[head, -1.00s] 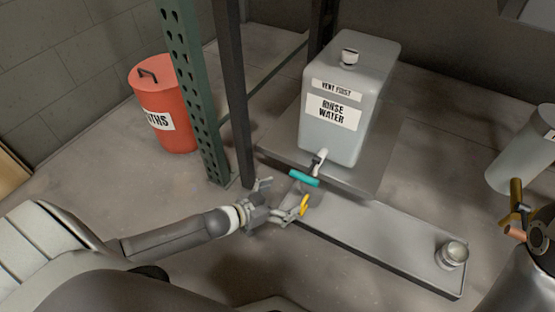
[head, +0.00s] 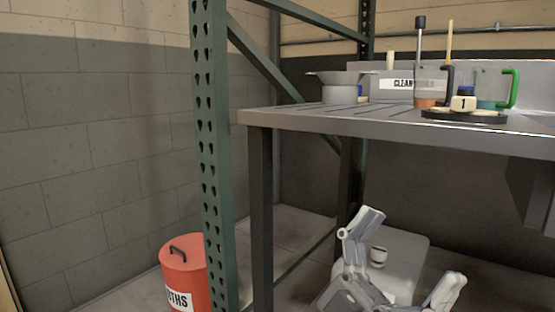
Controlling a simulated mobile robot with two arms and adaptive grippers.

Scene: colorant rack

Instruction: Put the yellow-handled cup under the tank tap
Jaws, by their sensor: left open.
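My left gripper (head: 410,250) is raised in front of the grey water tank (head: 408,243), with its two fingers spread wide and nothing between them. The tank stands low under the counter. Its top and cap (head: 378,254) show, but its front is hidden behind the gripper or below the picture. The tap and the yellow-handled cup are not in view now. My right gripper is not in view.
A metal counter (head: 330,122) overhangs the tank. A green rack post (head: 211,160) and red bin (head: 184,265) stand left.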

